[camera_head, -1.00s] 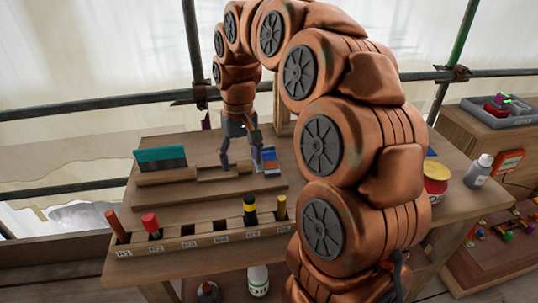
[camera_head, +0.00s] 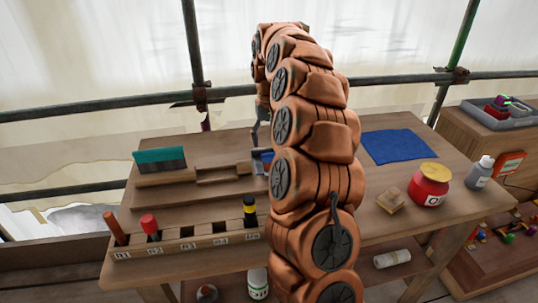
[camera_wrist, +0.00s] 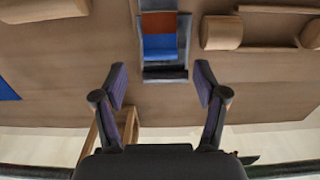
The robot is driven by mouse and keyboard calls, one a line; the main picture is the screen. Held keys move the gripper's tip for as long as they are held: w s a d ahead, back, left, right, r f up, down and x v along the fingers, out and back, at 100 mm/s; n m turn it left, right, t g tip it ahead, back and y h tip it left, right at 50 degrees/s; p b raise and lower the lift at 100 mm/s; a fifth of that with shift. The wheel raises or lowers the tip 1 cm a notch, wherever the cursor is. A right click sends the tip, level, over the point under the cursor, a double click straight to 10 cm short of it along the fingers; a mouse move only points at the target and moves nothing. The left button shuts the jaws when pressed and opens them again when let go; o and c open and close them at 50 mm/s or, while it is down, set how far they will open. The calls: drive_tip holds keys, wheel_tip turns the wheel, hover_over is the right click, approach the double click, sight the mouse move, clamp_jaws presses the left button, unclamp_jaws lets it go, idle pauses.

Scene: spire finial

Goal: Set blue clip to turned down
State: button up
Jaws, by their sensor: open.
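The blue clip (camera_wrist: 160,47) shows in the wrist view as a blue piece with an orange-brown part beside it, set in a grey holder (camera_wrist: 166,75). In the head view the clip (camera_head: 263,156) is mostly hidden behind my arm. My gripper (camera_wrist: 161,80) is open and empty. In the wrist view its two dark fingers stand wide apart, and the clip and holder lie beyond the fingertips, roughly centred between them. I see no contact. In the head view my arm hides most of the gripper.
A wooden stand with a teal-topped piece (camera_head: 160,160) is left of the clip. A rack (camera_head: 185,240) with several coloured pegs lies in front. A blue cloth (camera_head: 394,146), a wooden block (camera_head: 391,199) and a red jar (camera_head: 430,186) are to the right. A scaffold rail runs behind.

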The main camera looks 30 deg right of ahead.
sight(269, 155)
drive_tip(key=shift+f+p, duration=0.35)
drive_tip(key=shift+f, duration=2.8)
drive_tip(key=c, duration=1.2)
drive_tip(key=shift+o, duration=0.2)
drive_tip(key=shift+w+d+f+g+y+p, duration=0.2)
drive_tip(key=shift+f+g+y+p, duration=0.1)
drive_tip(key=shift+g+p, duration=0.4)
drive_tip(key=shift+w+f+g+p, duration=0.1)
drive_tip(key=shift+f+g+p, duration=0.1)
drive_tip(key=shift+g+p, duration=0.35)
drive_tip(key=o, duration=1.2)
drive_tip(key=shift+c, duration=0.2)
